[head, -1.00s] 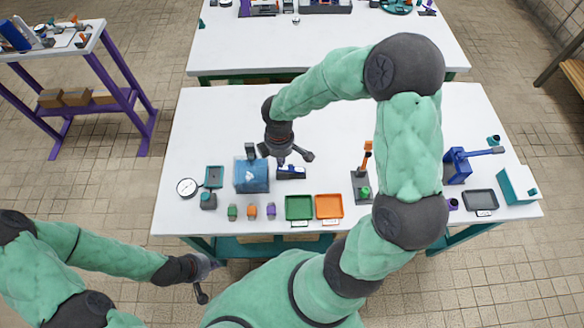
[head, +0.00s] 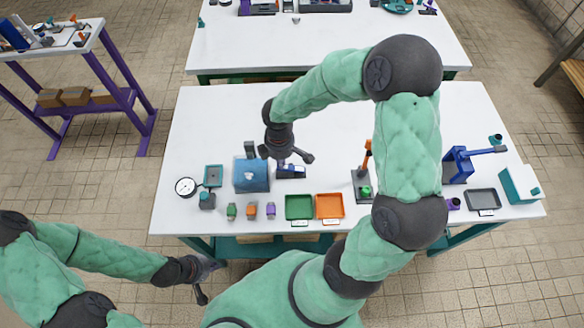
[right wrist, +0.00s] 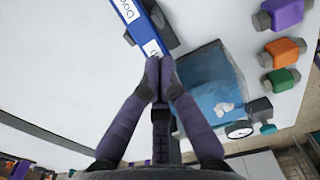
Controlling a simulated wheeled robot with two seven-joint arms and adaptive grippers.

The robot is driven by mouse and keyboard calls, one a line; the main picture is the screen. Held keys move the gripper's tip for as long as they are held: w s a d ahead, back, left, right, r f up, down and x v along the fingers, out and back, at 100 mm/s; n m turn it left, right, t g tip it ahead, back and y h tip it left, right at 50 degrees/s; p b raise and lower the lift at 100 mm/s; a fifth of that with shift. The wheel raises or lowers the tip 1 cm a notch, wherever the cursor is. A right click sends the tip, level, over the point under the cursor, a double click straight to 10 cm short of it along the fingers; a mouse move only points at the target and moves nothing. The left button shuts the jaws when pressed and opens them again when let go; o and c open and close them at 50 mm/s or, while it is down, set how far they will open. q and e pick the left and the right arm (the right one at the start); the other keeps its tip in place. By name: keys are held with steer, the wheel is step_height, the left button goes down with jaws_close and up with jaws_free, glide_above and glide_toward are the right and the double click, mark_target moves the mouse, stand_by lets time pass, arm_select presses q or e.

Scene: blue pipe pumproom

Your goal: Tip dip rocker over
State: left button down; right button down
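The dip rocker (head: 291,172) is a small blue rocker on a dark base, near the middle of the white table. In the right wrist view the rocker (right wrist: 143,28) shows two white labels, one starting "Dow" and one like "Up". My right gripper (head: 284,163) points down at the rocker. In the right wrist view the fingertips (right wrist: 160,66) are together with nothing between them, at the "Up" end; I cannot tell whether they touch it. My left gripper (head: 207,280) hangs off the table's front edge, and its opening is unclear.
A blue box (head: 251,175) stands close left of the rocker. A green tray (head: 299,207) and an orange tray (head: 329,206) lie in front. Small coloured blocks (head: 251,210) sit front left. A lever stand (head: 363,185) is to the right.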

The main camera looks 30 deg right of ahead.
steer(key=shift+f+b, duration=0.7)
steer(key=shift+f, duration=0.35)
steer(key=shift+s, duration=0.1)
step_height(320, 180, up, 9)
steer(key=p, duration=0.7)
steer(key=shift+f+p, duration=0.15)
steer(key=shift+p, duration=0.15)
steer(key=shift+f, duration=0.1)
stand_by(0.4)
